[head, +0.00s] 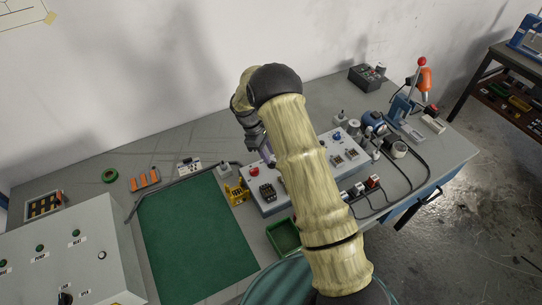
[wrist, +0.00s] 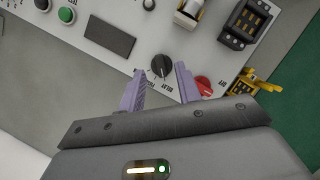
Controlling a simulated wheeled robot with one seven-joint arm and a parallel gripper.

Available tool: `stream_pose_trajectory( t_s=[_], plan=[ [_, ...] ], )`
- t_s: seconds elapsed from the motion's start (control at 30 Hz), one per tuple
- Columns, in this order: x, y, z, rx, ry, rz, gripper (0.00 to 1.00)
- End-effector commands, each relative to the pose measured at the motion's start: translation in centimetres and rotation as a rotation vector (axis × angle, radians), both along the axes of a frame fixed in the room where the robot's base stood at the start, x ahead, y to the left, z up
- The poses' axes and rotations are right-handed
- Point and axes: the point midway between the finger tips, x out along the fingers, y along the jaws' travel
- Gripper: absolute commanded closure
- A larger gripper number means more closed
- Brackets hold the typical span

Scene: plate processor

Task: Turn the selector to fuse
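The selector is a round black knob (wrist: 160,66) on a light grey control panel (wrist: 205,55) in the wrist view. Small printed labels sit beside it, partly covered and too small to read surely. Which label the knob points at I cannot tell. My gripper (wrist: 161,71) is open, with one pale purple finger on each side of the knob. Gaps show between knob and fingers, and I cannot tell whether the fingertips reach down to its height. In the head view my arm hides the knob and most of the gripper over the control box (head: 264,207).
A red button (wrist: 204,86) lies close beside the right finger, with a yellow bracket (wrist: 262,90) beyond it. A green mat (head: 195,235) lies left of the box.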

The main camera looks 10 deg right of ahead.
Motion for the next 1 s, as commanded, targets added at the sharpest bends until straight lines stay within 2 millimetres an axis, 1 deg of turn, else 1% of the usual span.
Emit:
stream_pose_trajectory(
  t_s=[0.1,0.2,0.33,0.53,0.67,0.7,1.0],
  plan=[
    [-0.4,-0.6,-1.5,-0.001,0.003,0.000,0.66],
    [-0.5,-0.9,-2.3,0.000,0.001,0.000,0.66],
    [-0.6,-1.0,-2.7,0.000,0.000,-0.001,0.66],
    [-0.6,-1.0,-2.7,0.000,0.000,-0.001,0.66],
    [-0.6,-1.0,-2.7,0.000,0.000,-0.001,0.92],
    [-0.6,-1.0,-2.7,-0.001,-0.001,-0.001,1.00],
    [-0.5,-1.0,-2.7,-0.001,-0.001,-0.011,1.00]
  ],
)
